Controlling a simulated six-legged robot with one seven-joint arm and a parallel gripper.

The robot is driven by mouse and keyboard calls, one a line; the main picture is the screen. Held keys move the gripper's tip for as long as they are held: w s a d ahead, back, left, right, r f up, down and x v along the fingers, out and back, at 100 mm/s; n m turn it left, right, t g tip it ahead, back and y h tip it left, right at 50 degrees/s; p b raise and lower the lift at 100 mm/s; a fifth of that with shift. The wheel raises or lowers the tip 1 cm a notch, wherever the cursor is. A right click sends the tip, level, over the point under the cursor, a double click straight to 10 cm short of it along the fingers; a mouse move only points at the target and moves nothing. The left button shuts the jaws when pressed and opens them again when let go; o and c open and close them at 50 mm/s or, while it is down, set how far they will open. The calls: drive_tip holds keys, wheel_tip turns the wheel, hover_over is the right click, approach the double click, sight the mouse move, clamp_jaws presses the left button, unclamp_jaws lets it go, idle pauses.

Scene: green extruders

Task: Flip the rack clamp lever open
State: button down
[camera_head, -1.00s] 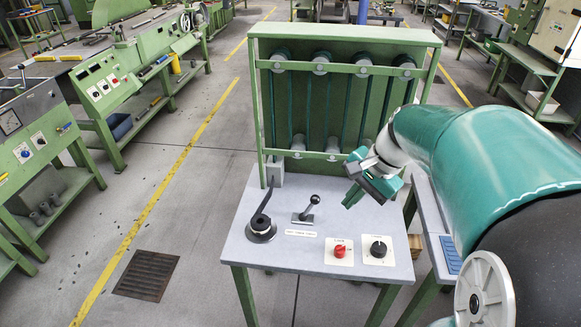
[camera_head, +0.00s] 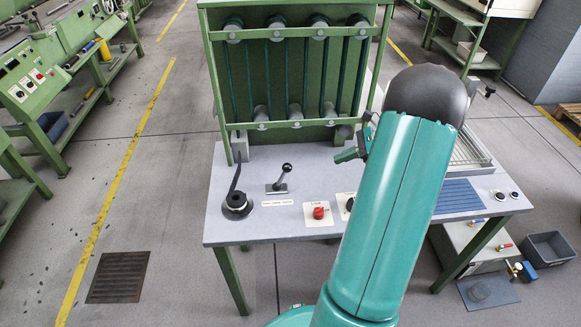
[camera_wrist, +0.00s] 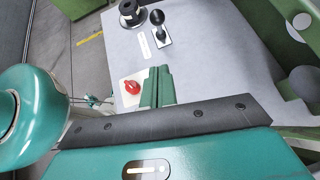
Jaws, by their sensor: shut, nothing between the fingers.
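On the grey bench top (camera_head: 265,165) stands a small lever with a black ball knob (camera_head: 283,178), on a flat plate above a white label (camera_head: 277,203) too small to read. To its left is a long black handle on a round black base (camera_head: 236,205). I cannot tell which is named the rack clamp lever. The ball-knob lever also shows in the wrist view (camera_wrist: 160,35), upper middle. My gripper (camera_head: 345,155) is right of both, near the rack's lower rail, apart from them. In the wrist view its green fingers (camera_wrist: 158,84) are together and empty.
A green rack (camera_head: 290,75) with several rollers stands behind the levers. A red knob (camera_head: 318,213) and a black knob (camera_head: 349,204), partly hidden by my arm, sit at the front. A tray (camera_head: 469,155) lies at right. The bench between gripper and levers is clear.

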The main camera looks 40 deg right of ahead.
sight(287, 167)
drive_tip(key=w+r+x, duration=0.1)
drive_tip(key=r+x, duration=0.1)
drive_tip(key=x, duration=1)
drive_tip(key=shift+w+a, duration=0.2)
drive_tip(key=shift+a, duration=0.3)
drive_tip(key=w+a+g+h, duration=0.1)
drive_tip(key=a+r+h, duration=0.1)
drive_tip(key=w+a+r+g+h, duration=0.1)
drive_tip(key=a, duration=0.1)
drive_tip(key=shift+w+r+g+h, duration=0.2)
drive_tip(key=shift+w+g+h, duration=0.1)
drive_tip(key=shift+w, duration=0.05)
drive_tip(key=shift+w+a+r+g+h, duration=0.1)
drive_tip(key=shift+w+a+g+h, duration=0.35)
drive_tip(key=shift+w+a+h, duration=0.4)
drive_tip(key=shift+w+a+r+g+h, duration=0.1)
drive_tip(key=shift+w+a+g+h, duration=0.4)
drive_tip(key=shift+a, duration=0.7)
